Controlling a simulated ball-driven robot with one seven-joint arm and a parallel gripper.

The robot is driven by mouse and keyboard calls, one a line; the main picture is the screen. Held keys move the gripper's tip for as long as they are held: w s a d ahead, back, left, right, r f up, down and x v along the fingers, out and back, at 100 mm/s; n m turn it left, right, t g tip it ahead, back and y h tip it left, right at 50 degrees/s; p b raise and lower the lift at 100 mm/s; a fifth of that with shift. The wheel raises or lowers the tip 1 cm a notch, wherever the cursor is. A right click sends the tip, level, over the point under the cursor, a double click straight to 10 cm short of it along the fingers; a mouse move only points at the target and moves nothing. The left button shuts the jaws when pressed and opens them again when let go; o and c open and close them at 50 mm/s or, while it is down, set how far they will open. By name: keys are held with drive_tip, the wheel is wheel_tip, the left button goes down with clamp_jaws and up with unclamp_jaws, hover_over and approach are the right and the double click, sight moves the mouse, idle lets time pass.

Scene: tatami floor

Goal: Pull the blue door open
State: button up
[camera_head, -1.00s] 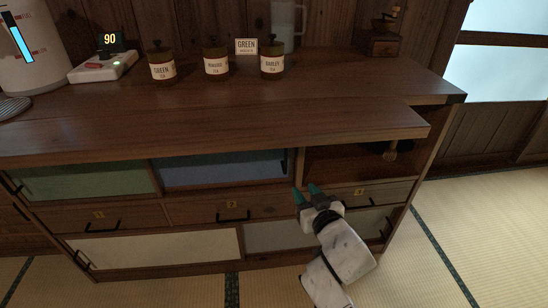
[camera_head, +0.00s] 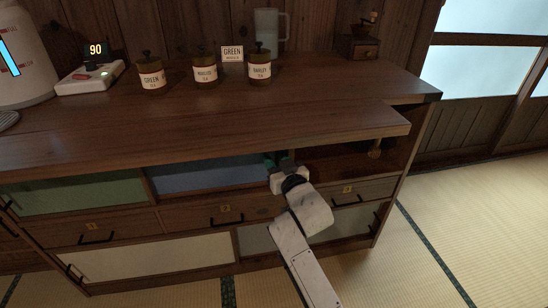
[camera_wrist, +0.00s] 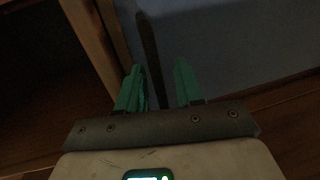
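The blue door (camera_head: 208,176) is a sliding panel in the upper row of the wooden cabinet, between a green panel and an open compartment. In the wrist view the blue door (camera_wrist: 230,40) fills the upper right. Its dark bar handle (camera_wrist: 150,50) stands upright near the door's edge. My gripper (camera_head: 279,160) is at the right end of the door and hides the handle in the head view. In the wrist view my gripper (camera_wrist: 158,66) has its teal fingers apart, with the handle showing between them. I cannot tell whether either finger touches it.
The green panel (camera_head: 80,193) is left of the door. The open compartment (camera_head: 340,162) is to its right. Drawers with black handles (camera_head: 227,221) run below. Several tea jars (camera_head: 205,68) stand on the countertop (camera_head: 190,120). Tatami (camera_head: 450,220) is clear at the right.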

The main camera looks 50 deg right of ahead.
drive_tip(key=shift+w+d, duration=0.2)
drive_tip(key=shift+w, duration=0.3)
clamp_jaws()
idle(0.3)
